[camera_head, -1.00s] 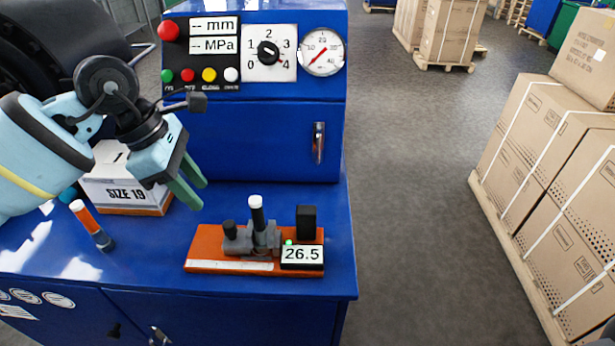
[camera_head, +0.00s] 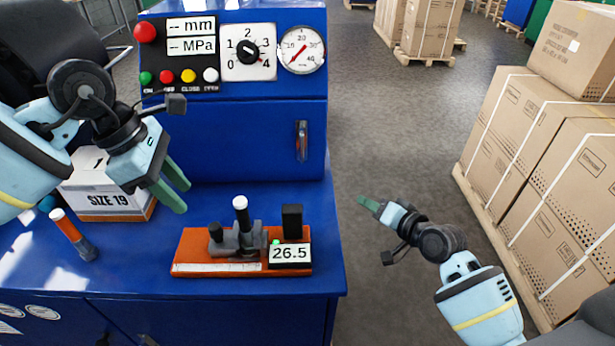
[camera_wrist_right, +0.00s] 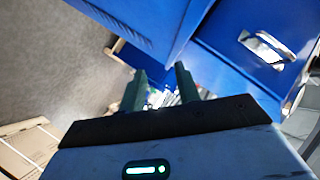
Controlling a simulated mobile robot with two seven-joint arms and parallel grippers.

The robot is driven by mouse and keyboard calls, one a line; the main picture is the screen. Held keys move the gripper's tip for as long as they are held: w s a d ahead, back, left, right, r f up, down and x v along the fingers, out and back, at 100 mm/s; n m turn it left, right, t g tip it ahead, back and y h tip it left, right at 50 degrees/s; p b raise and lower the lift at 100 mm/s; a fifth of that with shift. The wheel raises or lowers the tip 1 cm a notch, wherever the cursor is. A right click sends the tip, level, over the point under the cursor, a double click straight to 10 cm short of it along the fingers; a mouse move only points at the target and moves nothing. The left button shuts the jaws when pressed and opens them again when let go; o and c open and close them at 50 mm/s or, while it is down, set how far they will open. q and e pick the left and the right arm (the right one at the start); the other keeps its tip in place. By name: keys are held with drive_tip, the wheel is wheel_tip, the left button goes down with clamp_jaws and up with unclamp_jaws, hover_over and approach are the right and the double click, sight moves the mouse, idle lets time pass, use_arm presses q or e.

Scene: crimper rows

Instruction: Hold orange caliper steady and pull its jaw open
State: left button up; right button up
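The orange caliper (camera_head: 192,250) lies on the blue bench top. It carries grey jaw parts, a black post with a white cap, a black block and a display (camera_head: 290,254) reading 26.5. My left gripper (camera_head: 182,198) is open and empty, above and to the left of the caliper, pointing down to the right. My right gripper (camera_head: 364,201) is right of the bench, over the floor, well apart from the caliper. The right wrist view shows its two fingers (camera_wrist_right: 160,82) spread with no object held; the caliper cannot be made out there.
The blue cabinet with a control panel (camera_head: 180,75) and gauge (camera_head: 302,49) rises behind. Stacked cartons (camera_head: 560,150) stand far right. The bench around the caliper is clear.

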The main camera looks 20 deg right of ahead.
drive_tip(key=w+a+r+y, duration=0.1)
drive_tip(key=w+r, duration=0.3)
drive_tip(key=r, duration=0.3)
wheel_tip(320, 180, up, 10)
drive_tip(key=n+g, duration=1.2)
drive_tip(key=n, duration=0.7)
hover_over(284, 221)
drive_tip(key=w+d, duration=0.2)
drive_tip(key=d, duration=0.2)
drive_tip(key=shift+r, duration=0.15)
drive_tip(key=a+f, duration=0.1)
drive_tip(key=f, duration=0.2)
drive_tip(key=a+f+n+h, duration=0.1)
drive_tip(key=f, duration=0.3)
drive_tip(key=a+f+n, duration=0.1)
drive_tip(key=f, duration=0.3)
drive_tip(key=shift+s+a+g+h, duration=0.25)
drive_tip(key=shift+a+g+h, duration=0.05)
drive_tip(key=shift+a, duration=0.1)
drive_tip(key=shift+c, duration=0.3)
clamp_jaws()
